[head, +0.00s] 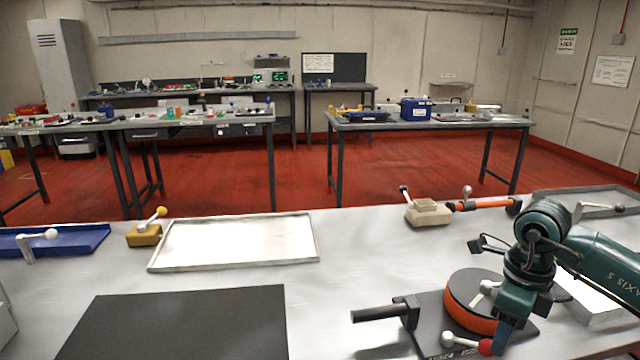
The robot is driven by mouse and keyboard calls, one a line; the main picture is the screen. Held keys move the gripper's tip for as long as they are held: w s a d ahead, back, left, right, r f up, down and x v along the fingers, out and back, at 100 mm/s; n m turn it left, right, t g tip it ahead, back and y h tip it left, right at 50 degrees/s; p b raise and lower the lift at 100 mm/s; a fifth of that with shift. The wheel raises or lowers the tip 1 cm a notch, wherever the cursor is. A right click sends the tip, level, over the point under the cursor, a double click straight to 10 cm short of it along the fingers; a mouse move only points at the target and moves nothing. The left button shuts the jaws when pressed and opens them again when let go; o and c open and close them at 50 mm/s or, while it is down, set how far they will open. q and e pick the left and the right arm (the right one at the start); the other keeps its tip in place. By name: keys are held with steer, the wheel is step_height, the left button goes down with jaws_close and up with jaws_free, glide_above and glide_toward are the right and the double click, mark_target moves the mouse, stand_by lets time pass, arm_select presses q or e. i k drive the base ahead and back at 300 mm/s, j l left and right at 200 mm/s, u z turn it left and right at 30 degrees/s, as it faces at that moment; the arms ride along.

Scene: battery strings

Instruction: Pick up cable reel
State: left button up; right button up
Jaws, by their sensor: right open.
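A round orange drum with a dark top (470,317), which looks like the cable reel, lies flat on a black plate at the front right of the bench. A small grey lever knob shows on its top. My right gripper (503,337) points down at the drum's right side and covers part of it. It is open, and I see nothing between its fingers. One finger shows as a blue tip; the other is mostly hidden, and I cannot tell whether either touches the drum. My left gripper is not in view.
A beige block with levers (428,214), a white tray (235,242), a yellow-knobbed block (145,235) and a blue tray (75,240) stand farther back.

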mark_target(424, 315)
steer(key=k, duration=0.9)
